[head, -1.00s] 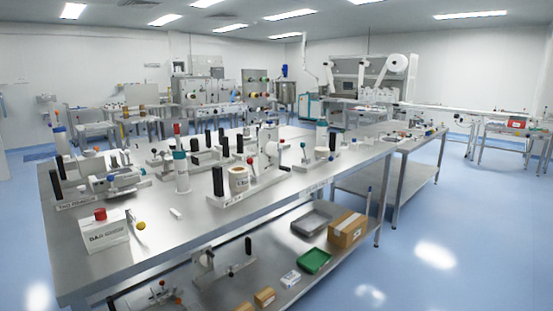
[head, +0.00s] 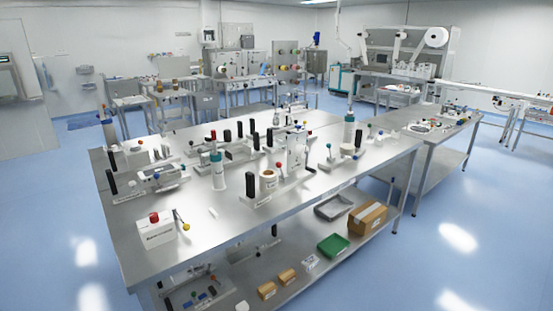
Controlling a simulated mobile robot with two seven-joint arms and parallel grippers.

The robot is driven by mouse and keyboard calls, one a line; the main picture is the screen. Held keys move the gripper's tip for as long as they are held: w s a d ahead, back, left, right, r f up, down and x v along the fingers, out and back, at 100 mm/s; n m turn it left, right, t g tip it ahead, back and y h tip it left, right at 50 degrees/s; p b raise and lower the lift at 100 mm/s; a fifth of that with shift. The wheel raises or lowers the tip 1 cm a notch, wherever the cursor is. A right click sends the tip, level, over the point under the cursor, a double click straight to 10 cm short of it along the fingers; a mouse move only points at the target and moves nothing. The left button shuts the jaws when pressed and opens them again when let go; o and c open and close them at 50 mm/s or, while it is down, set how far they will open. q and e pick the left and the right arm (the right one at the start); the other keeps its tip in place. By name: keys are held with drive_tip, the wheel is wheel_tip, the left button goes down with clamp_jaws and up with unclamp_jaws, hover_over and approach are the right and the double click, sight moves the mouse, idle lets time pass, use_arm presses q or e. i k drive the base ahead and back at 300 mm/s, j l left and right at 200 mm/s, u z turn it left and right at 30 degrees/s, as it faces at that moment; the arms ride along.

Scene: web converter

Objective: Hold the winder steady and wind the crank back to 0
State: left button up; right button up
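A winder (head: 295,152) stands on the steel table (head: 205,240), near its middle. It has a pale upright body on a long base, with a small black handle low on its right side that looks like the crank. The dial or number on the winder is too small to read. Neither of my grippers shows in the head view.
A teal-topped bottle (head: 217,171) stands left of the winder. The lower shelf holds a green tray (head: 333,245) and cardboard box (head: 367,218). Blue floor is clear around the table.

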sight(302, 151)
drive_tip(key=i+l+u, duration=0.3)
drive_tip(key=u, duration=0.15)
drive_tip(key=i+l+u, duration=0.3)
drive_tip(key=u, duration=0.15)
drive_tip(key=i+l+u, duration=0.1)
drive_tip(key=l, duration=0.25)
drive_tip(key=i+l+u, duration=0.1)
drive_tip(key=l, duration=0.3)
drive_tip(key=i+l, duration=0.2)
drive_tip(key=l, duration=0.15)
drive_tip(key=u, duration=0.05)
